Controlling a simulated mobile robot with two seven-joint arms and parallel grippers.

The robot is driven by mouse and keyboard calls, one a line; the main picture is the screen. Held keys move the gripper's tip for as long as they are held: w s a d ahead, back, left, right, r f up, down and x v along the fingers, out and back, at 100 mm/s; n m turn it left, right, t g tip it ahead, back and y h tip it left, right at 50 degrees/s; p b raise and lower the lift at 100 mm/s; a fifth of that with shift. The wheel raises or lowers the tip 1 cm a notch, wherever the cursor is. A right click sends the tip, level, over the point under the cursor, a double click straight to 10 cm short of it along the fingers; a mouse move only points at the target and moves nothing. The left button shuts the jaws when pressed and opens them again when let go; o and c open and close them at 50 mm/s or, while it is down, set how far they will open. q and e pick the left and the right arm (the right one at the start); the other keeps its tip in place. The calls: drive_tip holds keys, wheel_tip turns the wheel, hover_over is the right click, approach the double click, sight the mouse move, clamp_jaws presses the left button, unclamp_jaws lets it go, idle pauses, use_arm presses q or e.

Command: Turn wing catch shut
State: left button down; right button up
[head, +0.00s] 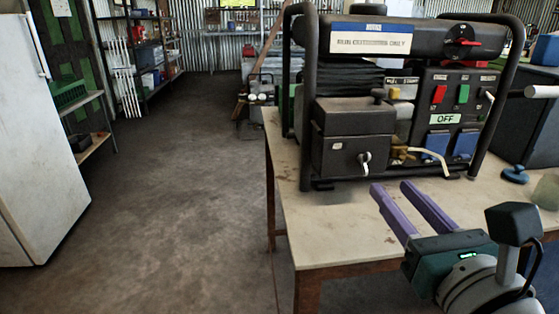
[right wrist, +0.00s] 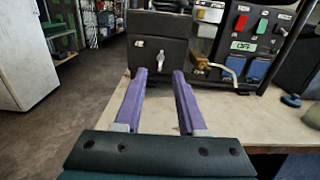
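The wing catch (head: 365,162) is a small pale metal piece on the front of a dark box (head: 352,138) at the lower left of the generator (head: 420,90). It also shows in the right wrist view (right wrist: 160,60), standing roughly upright just beyond the fingertips and between them. My right gripper (head: 394,189) has purple fingers, spread apart with nothing between them. It is over the table, in front of the box, apart from the catch. In the right wrist view its open fingers (right wrist: 160,75) point at the box. My left gripper is not in view.
The generator stands on a pale-topped table (head: 340,230) inside a black tube frame. A brass fitting and pale lever (head: 430,155) stick out right of the catch. A blue knob (head: 515,174) lies on the table at right. The floor at left is open.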

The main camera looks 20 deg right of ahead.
sight(369, 160)
drive_tip(key=x, duration=0.9)
drive_tip(key=shift+s+d+r, duration=0.1)
drive_tip(key=shift+c, duration=0.4)
clamp_jaws()
